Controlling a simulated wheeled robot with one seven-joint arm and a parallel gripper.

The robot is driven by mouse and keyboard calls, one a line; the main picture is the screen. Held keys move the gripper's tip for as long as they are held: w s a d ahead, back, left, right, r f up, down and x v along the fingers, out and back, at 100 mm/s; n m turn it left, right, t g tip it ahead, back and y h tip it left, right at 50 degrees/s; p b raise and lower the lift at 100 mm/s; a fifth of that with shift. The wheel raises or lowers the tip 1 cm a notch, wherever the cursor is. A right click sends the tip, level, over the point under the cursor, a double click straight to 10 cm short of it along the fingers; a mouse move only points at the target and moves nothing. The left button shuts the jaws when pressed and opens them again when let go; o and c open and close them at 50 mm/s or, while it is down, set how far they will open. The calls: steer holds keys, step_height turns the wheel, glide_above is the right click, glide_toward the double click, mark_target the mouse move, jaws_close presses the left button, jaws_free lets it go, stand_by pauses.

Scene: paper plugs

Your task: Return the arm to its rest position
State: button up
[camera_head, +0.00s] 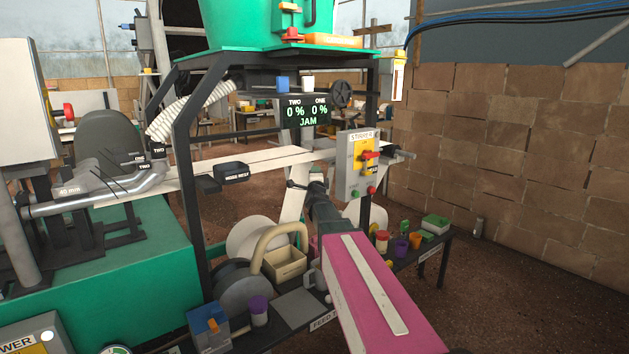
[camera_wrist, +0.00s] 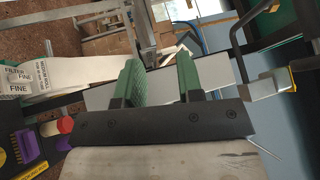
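My arm (camera_head: 375,295), with pink covering and a pale strip, reaches from the lower right toward the machine in the head view. Its dark wrist end is near the STIRRER box (camera_head: 362,165), and the fingers are not clear there. In the wrist view my gripper (camera_wrist: 160,72) has two green fingers set apart with no object gripped between them. A pale surface shows behind the gap.
A bench (camera_head: 435,255) with small coloured cups stands right of my arm. A green machine base (camera_head: 150,270) is at left. A screen (camera_head: 307,112) reads 0 %, 0 % and JAM. Open floor (camera_head: 490,290) lies at right before a block wall (camera_head: 510,150).

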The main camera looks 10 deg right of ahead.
steer(key=shift+s+d+f+m, duration=0.15)
steer(key=shift+f+m, duration=0.15)
steer(key=shift+f, duration=0.2)
steer(key=s+a+f+n+g+y, duration=0.25)
steer(key=s+f+n+g, duration=0.35)
steer(key=f, duration=0.5)
steer(key=s+a+f+n+g+y, duration=0.2)
steer(key=s+a+f+n+g, duration=0.35)
steer(key=f, duration=0.55)
steer(key=s+d+f+n+g, duration=0.1)
steer(key=s+f+n+g, duration=0.3)
steer(key=s, duration=0.7)
steer(key=s+d+f+n+g, duration=0.1)
steer(key=s+f+n+g, duration=0.3)
steer(key=s+f, duration=0.4)
steer(key=s+g+h, duration=0.1)
steer(key=s, duration=0.3)
steer(key=shift+s+d+f+n, duration=0.15)
steer(key=shift+s+d+n, duration=0.1)
steer(key=shift+d+n, duration=0.1)
steer(key=shift+a, duration=0.1)
